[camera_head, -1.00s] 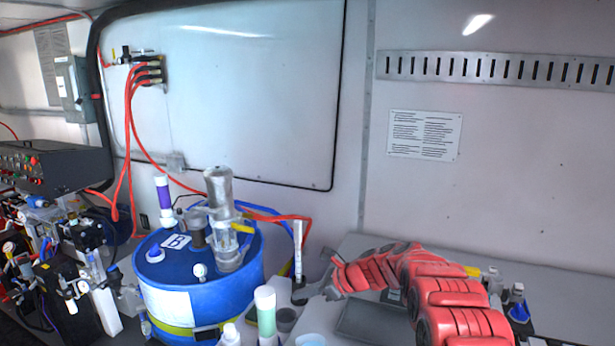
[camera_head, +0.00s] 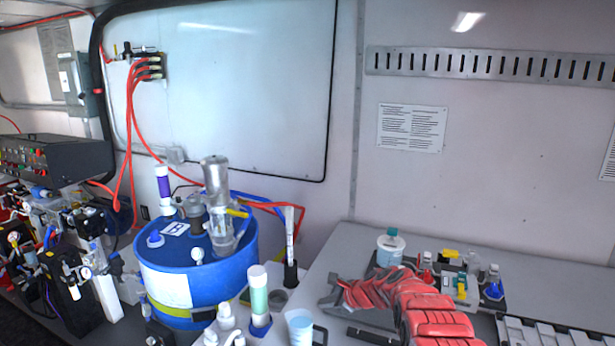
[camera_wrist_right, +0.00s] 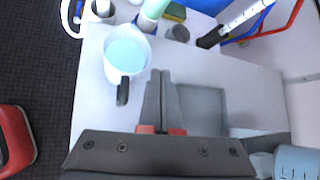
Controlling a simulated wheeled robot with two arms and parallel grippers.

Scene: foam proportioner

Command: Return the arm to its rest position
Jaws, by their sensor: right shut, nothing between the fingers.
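My right arm (camera_head: 425,312), in red covers, comes in from the lower right in the head view. Its gripper (camera_head: 328,298) is shut and empty above the grey bench (camera_head: 310,262), to the right of the black holder with a white tube (camera_head: 290,240). In the right wrist view the two dark fingers (camera_wrist_right: 162,90) lie together with nothing between them. A light blue jug (camera_wrist_right: 126,55) stands just left of the fingertips there. My left gripper does not show.
A blue drum (camera_head: 175,280) stands left of the bench. A green-banded bottle (camera_head: 259,298) and the jug (camera_head: 299,328) are near the bench front. A white tub (camera_head: 390,250) and several small bottles stand behind my arm. A ribbed tray (camera_head: 560,333) lies at the lower right.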

